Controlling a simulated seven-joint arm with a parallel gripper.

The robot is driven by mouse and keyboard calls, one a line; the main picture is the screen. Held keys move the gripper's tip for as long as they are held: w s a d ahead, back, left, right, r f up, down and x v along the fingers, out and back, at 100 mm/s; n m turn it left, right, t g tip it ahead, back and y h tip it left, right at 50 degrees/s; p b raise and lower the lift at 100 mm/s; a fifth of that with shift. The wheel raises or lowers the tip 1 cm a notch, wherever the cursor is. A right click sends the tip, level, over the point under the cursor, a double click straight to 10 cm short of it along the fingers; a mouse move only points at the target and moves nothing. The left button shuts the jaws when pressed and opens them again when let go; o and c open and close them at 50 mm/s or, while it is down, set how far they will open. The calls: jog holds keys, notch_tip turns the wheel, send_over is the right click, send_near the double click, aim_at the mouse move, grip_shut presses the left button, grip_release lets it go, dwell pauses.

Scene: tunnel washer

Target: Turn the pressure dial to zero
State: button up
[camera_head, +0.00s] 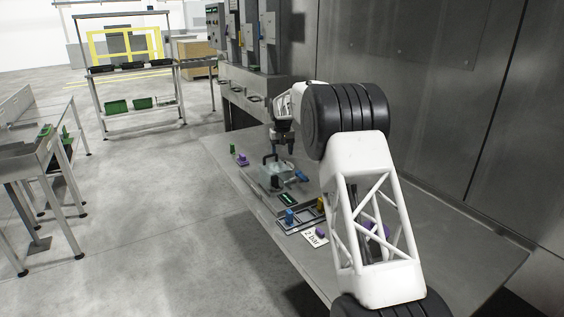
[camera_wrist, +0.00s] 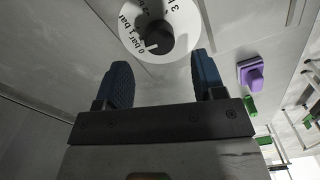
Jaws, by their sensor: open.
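The pressure dial shows in the wrist view as a white disc (camera_wrist: 184,17) printed "0 bar", "1 bar" and further marks, with a dark round knob (camera_wrist: 158,36) at its middle. A short white pointer mark on the knob lies at its lower left, close to the "0 bar" print. My gripper (camera_wrist: 162,66) is open, its two blue fingertips apart on either side just below the disc, with nothing between them. In the head view my gripper (camera_head: 283,146) hangs over the far part of the steel bench. I cannot make out the dial there.
A clear box (camera_head: 272,178) with a blue part beside it stands on the bench (camera_head: 420,245) under my gripper. A purple block (camera_wrist: 250,74) and a green block (camera_wrist: 250,106) show right of my fingers. A steel wall (camera_head: 420,90) stands behind.

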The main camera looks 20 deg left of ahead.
jog(key=shift+f, duration=2.45)
jog(key=c, duration=0.9)
jog(key=shift+n, duration=0.8)
jog(key=o, duration=0.9)
jog(key=shift+r, duration=0.1)
